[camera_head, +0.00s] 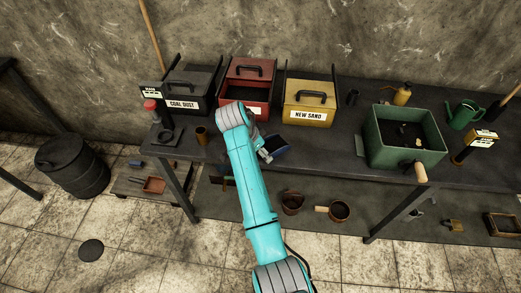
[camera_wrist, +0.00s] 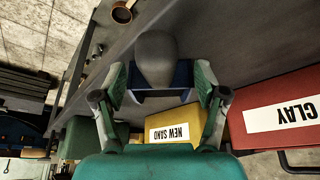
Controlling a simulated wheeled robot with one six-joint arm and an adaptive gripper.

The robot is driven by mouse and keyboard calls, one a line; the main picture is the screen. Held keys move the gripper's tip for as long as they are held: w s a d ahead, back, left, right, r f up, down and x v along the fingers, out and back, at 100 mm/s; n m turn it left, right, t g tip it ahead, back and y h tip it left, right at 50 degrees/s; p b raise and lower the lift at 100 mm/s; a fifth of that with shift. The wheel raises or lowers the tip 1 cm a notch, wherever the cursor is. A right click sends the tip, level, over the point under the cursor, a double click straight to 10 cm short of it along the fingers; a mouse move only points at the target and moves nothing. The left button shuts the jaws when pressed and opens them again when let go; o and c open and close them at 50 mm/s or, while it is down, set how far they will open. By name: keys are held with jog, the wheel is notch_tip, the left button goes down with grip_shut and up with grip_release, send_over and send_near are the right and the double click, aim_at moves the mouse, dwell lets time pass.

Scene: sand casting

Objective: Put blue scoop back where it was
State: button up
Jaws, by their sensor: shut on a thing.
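The blue scoop (camera_head: 276,148) is held in my gripper (camera_head: 263,148), over the front part of the dark workbench (camera_head: 340,152). In the wrist view my gripper (camera_wrist: 163,82) has its two fingers on either side of the scoop's blue body (camera_wrist: 152,94). A grey rounded shape stands out beyond the blue part; I cannot tell whether it is part of the scoop. My arm hides some of the bench in front of the red box.
Behind stand the coal dust box (camera_head: 188,89), the red clay box (camera_head: 245,92) with its lid raised, and the yellow new sand box (camera_head: 310,112). Bench between the yellow box and green bin is fairly clear.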

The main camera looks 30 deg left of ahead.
jog(key=shift+f, duration=0.1)
jog(key=o, duration=1.3)
jog(key=v, duration=1.2)
jog(key=shift+s, duration=0.15)
